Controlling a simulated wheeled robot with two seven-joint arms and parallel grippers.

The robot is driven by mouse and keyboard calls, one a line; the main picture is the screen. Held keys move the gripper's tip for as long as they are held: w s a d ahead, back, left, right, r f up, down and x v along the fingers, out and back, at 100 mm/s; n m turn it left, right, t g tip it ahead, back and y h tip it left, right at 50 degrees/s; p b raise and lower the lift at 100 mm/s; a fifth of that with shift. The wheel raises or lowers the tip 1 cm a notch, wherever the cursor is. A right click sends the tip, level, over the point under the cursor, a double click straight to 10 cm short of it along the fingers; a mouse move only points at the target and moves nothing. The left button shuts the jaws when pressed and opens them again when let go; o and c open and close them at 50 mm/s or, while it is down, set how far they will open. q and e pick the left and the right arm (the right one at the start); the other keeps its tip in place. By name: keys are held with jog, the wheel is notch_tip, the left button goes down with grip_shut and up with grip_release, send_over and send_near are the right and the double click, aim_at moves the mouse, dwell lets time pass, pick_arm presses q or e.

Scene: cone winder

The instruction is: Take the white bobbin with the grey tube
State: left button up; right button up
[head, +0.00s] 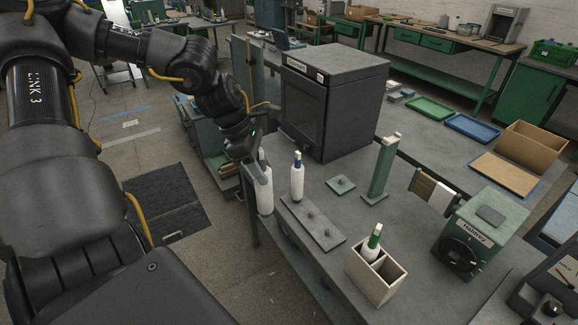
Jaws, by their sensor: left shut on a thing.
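My left gripper (259,169) is shut on a white bobbin (265,197) with a pale grey tube tip, near the left edge of the grey table. The bobbin hangs roughly upright; I cannot tell whether its foot touches anything. Beside it, a white bobbin with a blue tube (297,181) stands upright at the back end of the dark peg plate (322,236). A white bobbin with a green tube (372,246) stands in a cream divided box (372,282). My right gripper is not in view.
A dark cabinet (335,100) stands behind the bobbins. A green post (382,168), a small green plate (341,184) and a green winder (482,232) with a white roll stand to the right. Green and blue trays and a cardboard box (531,147) lie farther back.

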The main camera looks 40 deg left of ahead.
pick_arm(q)
jog(key=w+d+r+n, duration=0.1)
jog(key=w+d+n, duration=0.1)
jog(key=d, duration=0.4)
jog(key=shift+w+d+r+n+t+y, duration=0.2)
jog(key=shift+d+r+n+t+y, duration=0.1)
jog(key=shift+d+r+n+y, duration=0.15)
jog(key=shift+a, duration=0.15)
